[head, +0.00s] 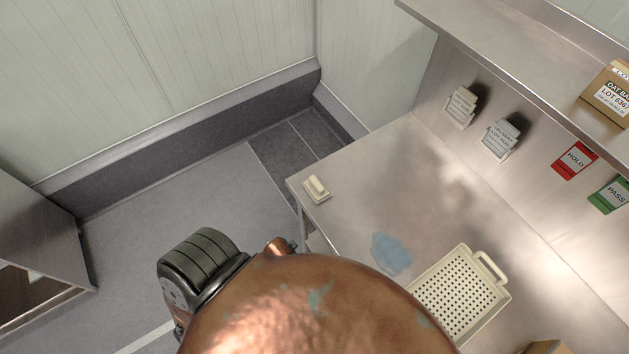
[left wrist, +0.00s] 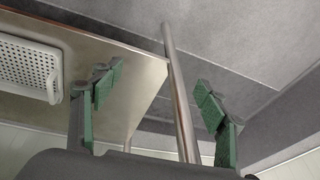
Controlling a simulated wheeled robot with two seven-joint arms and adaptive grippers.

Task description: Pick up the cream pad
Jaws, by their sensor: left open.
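The cream pad (head: 317,188) appears in the head view as a small cream block on a square cream base. It rests near the far left corner of the steel table (head: 375,165). I cannot make it out in the left wrist view. My right gripper is in neither view.
A cream perforated tray (head: 492,264) stands on the table, also in the left wrist view (left wrist: 55,83). A blue flat patch (head: 391,254) lies left of it. Red (head: 574,160) and green (head: 611,195) signs, grey label cards (head: 501,138) and a shelf (head: 520,50) line the back.

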